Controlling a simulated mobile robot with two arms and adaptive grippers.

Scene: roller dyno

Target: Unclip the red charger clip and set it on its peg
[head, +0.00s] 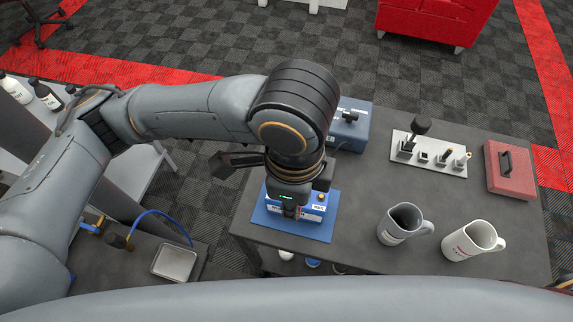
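My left gripper (292,212) points down over a blue and white battery-like box (317,208) on a blue mat (310,231). The gripper's body hides much of the box's top. A small red patch (299,211) shows beside the gripper's tip; it may be the red charger clip, but I cannot tell whether the fingers touch it. The fingers are mostly hidden, so their opening is unclear. A yellowish terminal (321,197) shows at the box's right. No clip peg can be made out with certainty. My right gripper is out of view.
A blue device (349,129) stands behind the box. A white board (429,167) with several small fittings, a red case (511,172) and two mugs (395,233) (464,247) occupy the right. Bare tabletop (372,190) lies between. A metal tray (175,263) sits lower left.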

